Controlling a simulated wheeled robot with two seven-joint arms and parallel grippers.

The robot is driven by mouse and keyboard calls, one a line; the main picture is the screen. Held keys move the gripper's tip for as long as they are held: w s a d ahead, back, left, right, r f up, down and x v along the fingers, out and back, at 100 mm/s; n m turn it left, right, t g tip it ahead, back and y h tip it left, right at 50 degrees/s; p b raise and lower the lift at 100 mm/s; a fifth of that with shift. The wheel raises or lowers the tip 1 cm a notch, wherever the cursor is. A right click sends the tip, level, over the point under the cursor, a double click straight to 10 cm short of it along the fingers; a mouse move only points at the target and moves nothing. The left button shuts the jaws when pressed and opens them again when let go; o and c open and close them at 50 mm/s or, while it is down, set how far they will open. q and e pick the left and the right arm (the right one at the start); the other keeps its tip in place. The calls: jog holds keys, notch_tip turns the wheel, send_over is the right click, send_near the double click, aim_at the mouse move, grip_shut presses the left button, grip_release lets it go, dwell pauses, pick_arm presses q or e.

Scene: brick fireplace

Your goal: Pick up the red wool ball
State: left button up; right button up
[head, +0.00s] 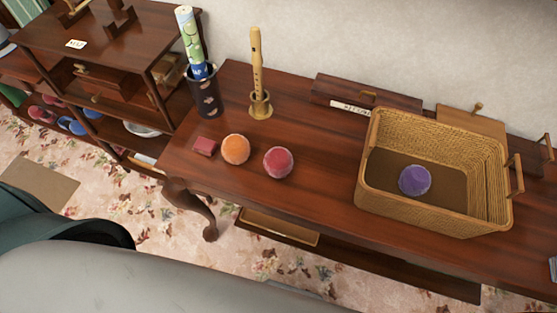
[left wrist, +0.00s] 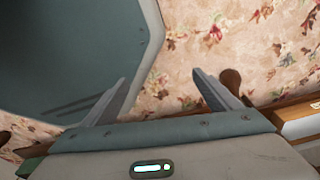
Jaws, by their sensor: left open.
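The red wool ball (head: 278,162) rests on the dark wooden table (head: 320,200), just right of an orange wool ball (head: 235,149). In the left wrist view my left gripper (left wrist: 158,82) has its two fingers spread apart with nothing between them. It points at the flowered carpet and part of my own base, and no ball shows in that view. In the head view a grey arm link of mine crosses the bottom, but no gripper fingers show. My right gripper is in neither view.
A wicker basket (head: 440,217) on the right of the table holds a purple ball (head: 414,180). A shelf (head: 115,45) adjoins at left.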

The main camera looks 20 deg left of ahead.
pick_arm(q)
jog(key=w+d+r+t+h+p, duration=0.1)
jog(key=w+d+r, duration=0.2)
jog(key=w+r, duration=0.6)
jog(key=w+d+r, duration=0.2)
jog(key=w+r, duration=0.6)
jog(key=r, duration=0.3)
jog(key=w+d+r+t+h+p, duration=0.1)
jog(key=d+r, duration=0.1)
jog(key=r, duration=1.1)
jog(key=w+d+r+p, duration=0.1)
jog(key=d+r, duration=0.1)
jog(key=r, duration=1.2)
jog(key=w+d+r+m+g+h, duration=0.1)
jog(key=w+d+r+m+h, duration=0.15)
jog(key=w+d+r, duration=0.6)
jog(key=w+a+r+g+y, duration=0.2)
jog(key=w+a+r+y, duration=0.2)
jog(key=w+a+r, duration=0.4)
jog(key=shift+r+g+y, duration=0.3)
jog(key=shift+r+y, duration=0.05)
jog(key=shift+r, duration=0.05)
jog(key=shift+s+d+n, duration=0.1)
jog(key=shift+n, duration=0.15)
